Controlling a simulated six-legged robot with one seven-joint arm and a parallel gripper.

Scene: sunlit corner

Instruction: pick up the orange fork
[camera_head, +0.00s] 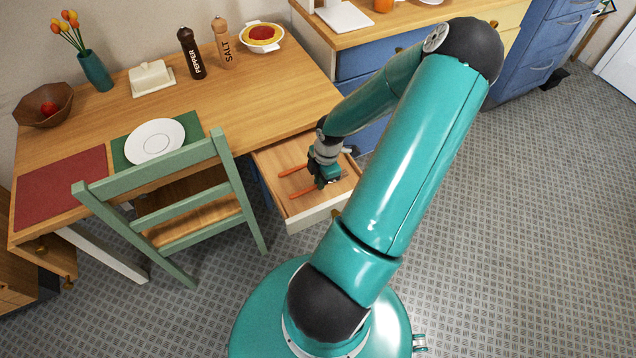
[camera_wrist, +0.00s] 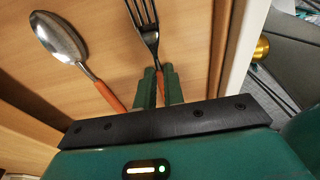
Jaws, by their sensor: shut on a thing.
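The orange fork (camera_wrist: 148,32) has dark metal tines and an orange handle (camera_head: 303,192). In the wrist view its neck runs between the two green fingers of my gripper (camera_wrist: 160,84), which are shut on it. My gripper (camera_head: 321,184) is down inside the open wooden drawer (camera_head: 316,214) in the head view, and it hides part of the fork. Whether the fork touches the drawer floor I cannot tell. A spoon (camera_wrist: 58,38) with an orange handle lies beside the fork, apart from it; its handle (camera_head: 291,171) also shows in the head view.
The drawer's front wall (camera_wrist: 243,62) with a brass knob (camera_wrist: 261,48) is close beside my gripper. A green chair (camera_head: 168,165) stands left of the drawer, at the wooden table (camera_head: 225,100). Patterned floor (camera_head: 535,220) is clear on the right.

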